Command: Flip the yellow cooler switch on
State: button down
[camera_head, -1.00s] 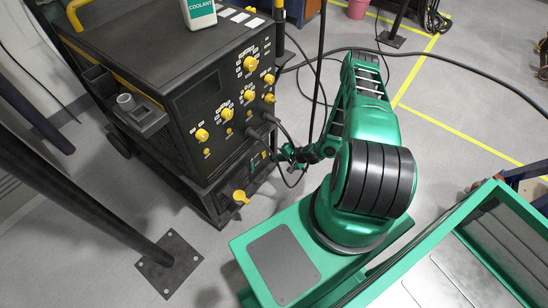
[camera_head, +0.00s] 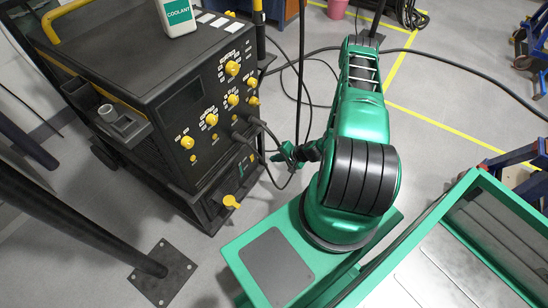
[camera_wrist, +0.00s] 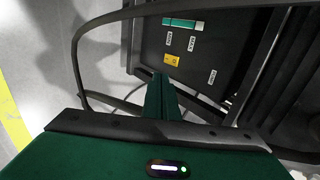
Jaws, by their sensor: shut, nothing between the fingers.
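A black machine cabinet (camera_head: 150,85) stands left of my arm. On its lower front is a dark panel with a green label (camera_head: 241,166). In the wrist view this panel (camera_wrist: 215,55) carries a green and white label, small white labels and a small yellow part (camera_wrist: 171,60), which looks like the switch; its position cannot be read. My gripper (camera_wrist: 161,80) is shut and empty, its green fingers pointing at the panel just below the yellow part. Contact cannot be told. In the head view my gripper (camera_head: 276,156) is small and partly behind cables.
Several yellow knobs, such as one on the upper panel (camera_head: 211,119), and a larger yellow handle low down (camera_head: 230,202) stick out. A coolant bottle (camera_head: 177,15) stands on top. A black post (camera_head: 80,215) is at left.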

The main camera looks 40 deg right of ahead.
jog(key=s+d+r+n+g+h, duration=0.2)
jog(key=r+n+g, duration=0.5)
jog(key=r, duration=3)
jog(key=s+a+r+n, duration=0.1)
jog(key=s+a+r, duration=0.1)
jog(key=s+r, duration=1.1)
jog(key=s+a+r+g, duration=0.1)
jog(key=s+a+r, duration=0.3)
jog(key=s+r, duration=0.5)
jog(key=s, duration=0.3)
jog(key=shift+s+a+r+m+h, duration=0.15)
jog(key=shift+s+r+m+h, duration=0.15)
jog(key=shift+r+h, duration=0.1)
